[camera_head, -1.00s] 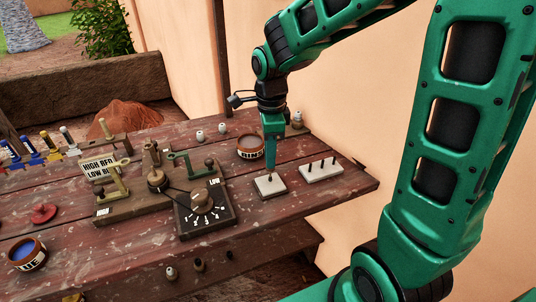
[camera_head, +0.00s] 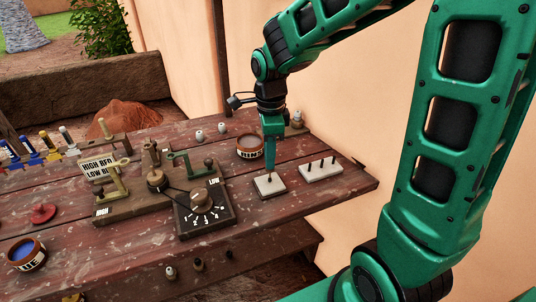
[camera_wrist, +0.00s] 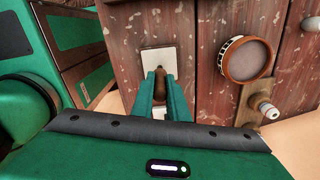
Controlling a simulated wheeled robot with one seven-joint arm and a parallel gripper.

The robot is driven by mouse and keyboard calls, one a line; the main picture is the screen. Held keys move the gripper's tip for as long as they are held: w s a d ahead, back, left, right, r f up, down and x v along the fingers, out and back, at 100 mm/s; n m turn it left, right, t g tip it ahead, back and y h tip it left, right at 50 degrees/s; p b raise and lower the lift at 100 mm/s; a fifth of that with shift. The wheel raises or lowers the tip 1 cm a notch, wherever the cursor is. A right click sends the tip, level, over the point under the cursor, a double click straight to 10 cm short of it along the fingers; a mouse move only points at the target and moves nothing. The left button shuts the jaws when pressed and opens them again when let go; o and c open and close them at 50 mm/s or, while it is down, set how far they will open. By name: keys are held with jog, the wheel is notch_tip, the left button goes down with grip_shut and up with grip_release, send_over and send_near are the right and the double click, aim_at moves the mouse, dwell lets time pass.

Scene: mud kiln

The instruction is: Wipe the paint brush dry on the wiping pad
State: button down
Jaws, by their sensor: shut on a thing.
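The wiping pad (camera_head: 266,187) is a pale square slab lying flat on the red plank table, left of a similar block with dark pegs. In the wrist view the pad (camera_wrist: 159,56) shows just beyond my fingertips. My gripper (camera_head: 270,170) points straight down over the pad and is shut on the paint brush. The brush's brown handle (camera_wrist: 160,87) shows between the green fingers (camera_wrist: 161,80) in the wrist view. Its lower end reaches down to the middle of the pad; I cannot tell whether it touches. The bristles are too small to make out.
Close by are a pale block with several dark pegs (camera_head: 321,171), a round paint pot (camera_head: 250,148) and a dial box (camera_head: 205,209). A wooden bracket fixture (camera_head: 128,205) stands left of the dial box. A blue paint pot (camera_head: 27,254) sits at the front left.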

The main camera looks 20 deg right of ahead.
jog(key=shift+f, duration=0.15)
dwell(0.3)
jog(key=shift+a, duration=0.55)
jog(key=shift+d, duration=1.1)
jog(key=shift+a, duration=0.15)
jog(key=shift+a, duration=0.95)
jog(key=shift+d, duration=0.1)
jog(key=shift+d, duration=1)
